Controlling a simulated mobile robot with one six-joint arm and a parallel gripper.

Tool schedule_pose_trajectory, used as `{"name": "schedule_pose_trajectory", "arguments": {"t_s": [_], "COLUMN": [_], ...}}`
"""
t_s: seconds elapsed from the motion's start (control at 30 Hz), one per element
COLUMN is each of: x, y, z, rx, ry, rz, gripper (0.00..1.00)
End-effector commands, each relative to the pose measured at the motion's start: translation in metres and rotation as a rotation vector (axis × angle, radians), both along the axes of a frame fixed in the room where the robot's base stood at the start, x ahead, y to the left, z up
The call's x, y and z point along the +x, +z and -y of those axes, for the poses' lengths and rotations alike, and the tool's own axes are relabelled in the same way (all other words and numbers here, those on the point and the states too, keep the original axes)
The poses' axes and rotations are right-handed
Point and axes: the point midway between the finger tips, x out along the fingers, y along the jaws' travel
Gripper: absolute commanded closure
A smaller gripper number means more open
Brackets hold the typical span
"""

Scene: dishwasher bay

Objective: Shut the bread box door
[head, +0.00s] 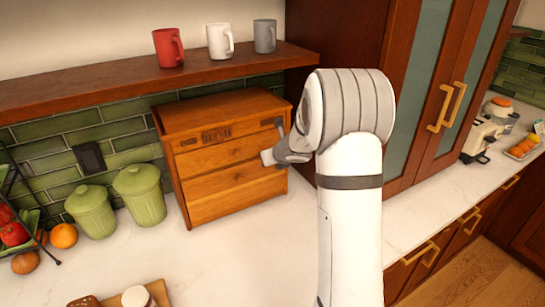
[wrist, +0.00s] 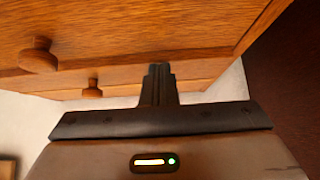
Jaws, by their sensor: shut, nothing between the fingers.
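The wooden bread box (head: 225,155) stands on the counter against the green tiles in the head view. Its front has a slotted upper band and panels with round knobs, and they look flush from here. In the wrist view its wooden front (wrist: 130,25) fills the top, with one knob (wrist: 38,55) at the left and a smaller one (wrist: 92,88) lower down. My gripper (wrist: 158,72) is shut and empty, at the right part of the box's front. I cannot tell whether it touches. My wrist hides part of the front's right side.
Two green canisters (head: 140,194) stand left of the box, beside a fruit rack (head: 12,225). A shelf (head: 150,80) with three mugs runs above. A tall cabinet (head: 425,90) stands close on the right. The counter (head: 225,260) before the box is mostly clear.

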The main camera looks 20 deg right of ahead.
Motion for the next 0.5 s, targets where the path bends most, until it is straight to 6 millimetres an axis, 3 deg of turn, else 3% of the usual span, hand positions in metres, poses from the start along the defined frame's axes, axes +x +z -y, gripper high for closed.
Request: {"name": "schedule_pose_trajectory", "arguments": {"t_s": [0.5], "x": [0.0074], "y": [0.0022], "z": [-0.0001], "rx": [-0.011], "ry": [-0.004], "rz": [-0.051], "gripper": [1.00]}}
